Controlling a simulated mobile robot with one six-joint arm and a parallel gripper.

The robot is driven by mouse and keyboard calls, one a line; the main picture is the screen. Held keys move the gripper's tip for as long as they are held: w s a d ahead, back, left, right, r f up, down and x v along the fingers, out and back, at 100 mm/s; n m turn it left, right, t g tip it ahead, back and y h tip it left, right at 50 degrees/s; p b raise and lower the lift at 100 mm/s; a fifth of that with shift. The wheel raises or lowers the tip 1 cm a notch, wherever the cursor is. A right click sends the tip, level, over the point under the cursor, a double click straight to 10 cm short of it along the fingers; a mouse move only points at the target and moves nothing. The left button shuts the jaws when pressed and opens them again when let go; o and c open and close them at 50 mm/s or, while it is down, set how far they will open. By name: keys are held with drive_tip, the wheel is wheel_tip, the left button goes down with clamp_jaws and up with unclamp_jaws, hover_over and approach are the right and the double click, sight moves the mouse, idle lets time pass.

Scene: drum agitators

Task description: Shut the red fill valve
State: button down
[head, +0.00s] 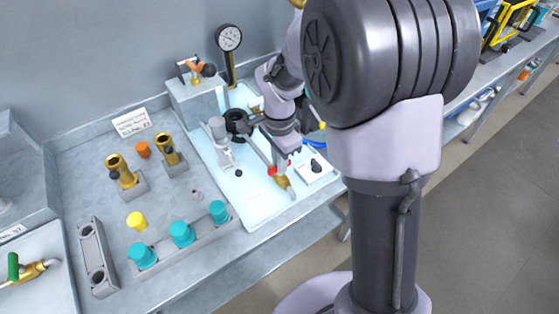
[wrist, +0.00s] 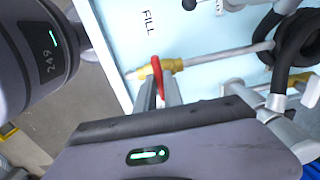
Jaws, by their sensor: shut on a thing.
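The red fill valve has a red handle (wrist: 157,76) on a brass body (wrist: 140,73) at the end of a grey pipe, beside the printed word FILL in the wrist view. In the wrist view the handle seems to lie across the pipe line, between my fingertips. My gripper (wrist: 160,92) is shut on the handle from the near side; the fingers hide part of it. In the head view the red handle (head: 272,170) shows only as a small patch beside my gripper (head: 279,164), with the brass body (head: 283,183) below.
A black round drum part (head: 237,122) and grey clamp (head: 218,130) stand left of my gripper. A knob box (head: 316,168) is close on the right. A gauge (head: 229,40) rises behind. Teal caps (head: 182,233) stand at the front left.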

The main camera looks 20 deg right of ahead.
drive_tip(key=c, duration=1.5)
unclamp_jaws()
drive_tip(key=shift+o, duration=0.2)
wheel_tip(320, 180, up, 17)
drive_tip(key=p, duration=0.7)
drive_tip(key=shift+r, duration=0.2)
drive_tip(key=s+a+r+n+t+y+b, duration=0.1)
drive_tip(key=s+a+n+t, duration=0.1)
drive_tip(key=s+n, duration=0.3)
drive_tip(key=s+a+r+n+t+y+b, duration=0.1)
drive_tip(key=s+n, duration=0.4)
drive_tip(key=s, duration=0.9)
drive_tip(key=t+b, duration=0.1)
drive_tip(key=t, duration=0.1)
drive_tip(key=shift+s+a+r+t, duration=0.3)
drive_tip(key=shift+a+r+t, duration=0.1)
